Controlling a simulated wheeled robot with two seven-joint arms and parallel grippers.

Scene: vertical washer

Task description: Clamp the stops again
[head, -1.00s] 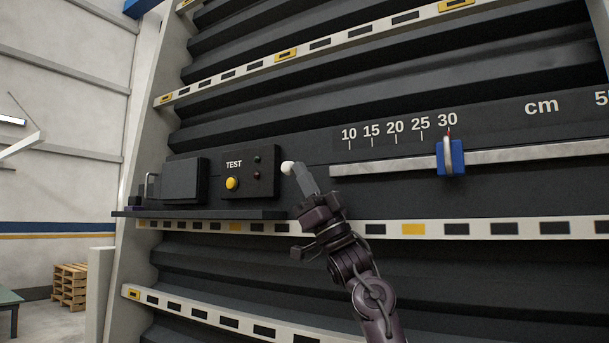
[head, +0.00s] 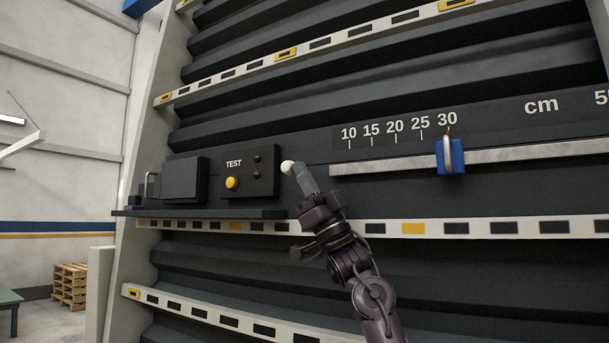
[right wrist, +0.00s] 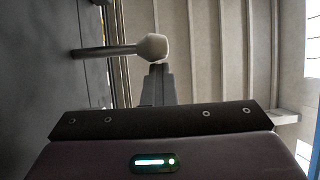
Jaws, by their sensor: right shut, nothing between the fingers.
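A blue stop (head: 450,157) with a pale looped lever sits on the metal rail (head: 520,154), its red pointer near 30 on the cm scale (head: 397,133). The lever stands upright across the block. My right gripper (head: 303,176) is shut and empty, its fingertips close to a pale round knob (head: 287,167) right of the TEST box. In the right wrist view the knob (right wrist: 151,47) sits on a rod from the dark wall, and the shut fingers (right wrist: 158,72) end right beside it. I cannot tell whether they touch. My left gripper is out of view.
Slotted white rails (head: 370,228) cross the dark ribbed wall. Pallets (head: 70,286) stand far left.

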